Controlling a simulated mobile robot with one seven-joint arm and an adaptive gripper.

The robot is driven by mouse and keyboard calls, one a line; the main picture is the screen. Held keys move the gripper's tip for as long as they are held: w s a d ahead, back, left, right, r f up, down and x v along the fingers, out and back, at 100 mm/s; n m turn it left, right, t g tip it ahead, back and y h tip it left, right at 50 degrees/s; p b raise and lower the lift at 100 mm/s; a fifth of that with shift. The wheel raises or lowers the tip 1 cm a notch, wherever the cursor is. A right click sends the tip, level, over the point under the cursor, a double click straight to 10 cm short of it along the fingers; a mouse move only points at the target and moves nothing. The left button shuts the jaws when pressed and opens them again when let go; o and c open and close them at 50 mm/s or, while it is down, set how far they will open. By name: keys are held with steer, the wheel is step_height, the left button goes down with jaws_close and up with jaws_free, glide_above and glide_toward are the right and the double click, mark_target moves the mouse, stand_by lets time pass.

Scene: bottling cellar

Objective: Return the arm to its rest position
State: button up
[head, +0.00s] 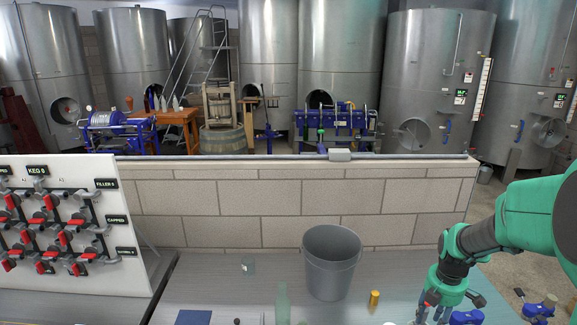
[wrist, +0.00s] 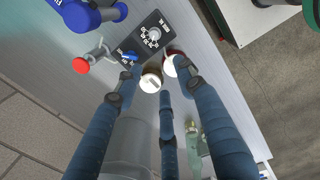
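My arm (head: 515,222) reaches in from the right edge of the head view, green and dark grey. My gripper (head: 437,314) points down over the right part of the bench, and its fingertips run near the bottom edge of that view. In the wrist view my gripper (wrist: 159,78) has its blue fingers spread apart, with nothing visibly held. A round pale-topped item (wrist: 150,82) and a red-rimmed white item (wrist: 171,66) show near the fingertips; whether a finger touches either is unclear.
A grey bucket (head: 331,265), an orange cylinder (head: 374,298), a clear glass (head: 248,266) and a green bottle (head: 282,304) stand on the bench left of my gripper. A valve board (head: 128,205) stands at left. A low block wall (head: 280,200) runs behind.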

steer(key=s+a+r+m+t, duration=0.1)
steer(key=s+a+r+m, duration=0.3)
steer(key=a+r, duration=0.3)
steer(key=s+a+r+m+t, duration=0.1)
steer(key=s+a+r+m, duration=0.35)
steer(key=r, duration=0.45)
steer(key=s+a+r+m+t, duration=0.1)
steer(key=s+a+r+m, duration=0.2)
steer(key=s+a+m, duration=0.2)
steer(key=s+a+r+m+t+b, duration=0.1)
steer(key=s+a+r+m, duration=0.3)
steer(key=s, duration=0.7)
steer(key=shift+a+m+t+b, duration=0.3)
steer(key=shift+a+m+t, duration=0.2)
steer(key=shift+m, duration=0.05)
